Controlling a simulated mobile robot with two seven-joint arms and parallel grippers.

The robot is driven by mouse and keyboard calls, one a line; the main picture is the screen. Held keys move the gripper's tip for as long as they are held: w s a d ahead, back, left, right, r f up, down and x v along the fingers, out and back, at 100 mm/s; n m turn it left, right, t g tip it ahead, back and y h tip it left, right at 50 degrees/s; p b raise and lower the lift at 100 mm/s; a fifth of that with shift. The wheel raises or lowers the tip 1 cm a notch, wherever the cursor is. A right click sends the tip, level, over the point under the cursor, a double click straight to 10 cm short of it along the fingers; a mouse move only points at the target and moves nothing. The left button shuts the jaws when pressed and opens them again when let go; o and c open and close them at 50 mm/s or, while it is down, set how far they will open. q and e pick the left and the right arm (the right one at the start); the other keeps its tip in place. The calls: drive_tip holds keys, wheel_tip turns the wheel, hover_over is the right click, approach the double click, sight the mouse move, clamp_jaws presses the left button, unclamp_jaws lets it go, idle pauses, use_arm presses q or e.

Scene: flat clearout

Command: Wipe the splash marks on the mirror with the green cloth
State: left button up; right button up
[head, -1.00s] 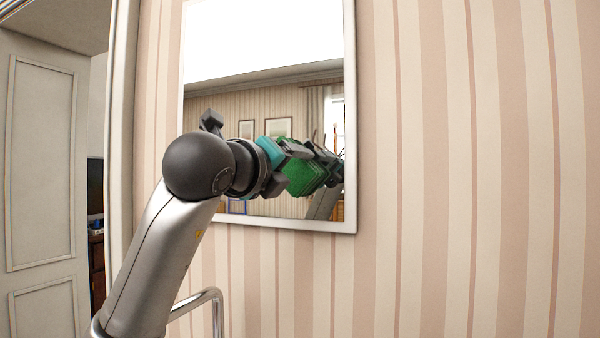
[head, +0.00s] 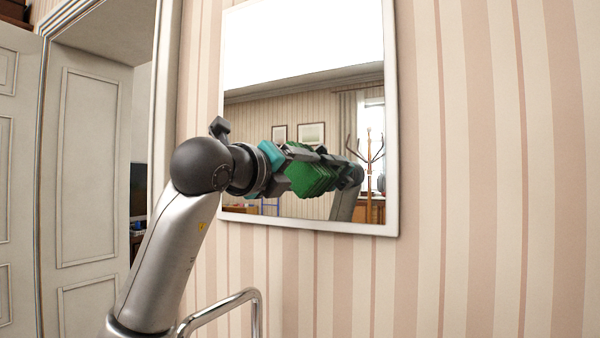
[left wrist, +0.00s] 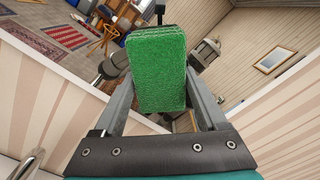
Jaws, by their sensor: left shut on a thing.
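The green cloth (head: 310,175) is a folded pad held between the fingers of my left gripper (head: 312,166). In the left wrist view the cloth (left wrist: 158,70) fills the space between both fingers of the gripper (left wrist: 160,95). The white-framed mirror (head: 300,60) hangs on the striped wall, and the cloth is in front of its lower half. Whether the cloth touches the glass I cannot tell. The arm and cloth are reflected in the mirror. I can make out no splash marks; the arm hides part of the glass. My right gripper is not in view.
The striped wall (head: 500,170) right of the mirror is clear. A chrome rail (head: 225,308) stands low in front of the wall. A doorway and a white panelled door (head: 88,170) are at the left. Furniture and a coat stand show only as reflections.

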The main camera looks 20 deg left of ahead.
use_arm(q)
drive_tip(key=a, duration=0.6)
drive_tip(key=shift+w+a+f, duration=0.25)
drive_tip(key=shift+f, duration=0.05)
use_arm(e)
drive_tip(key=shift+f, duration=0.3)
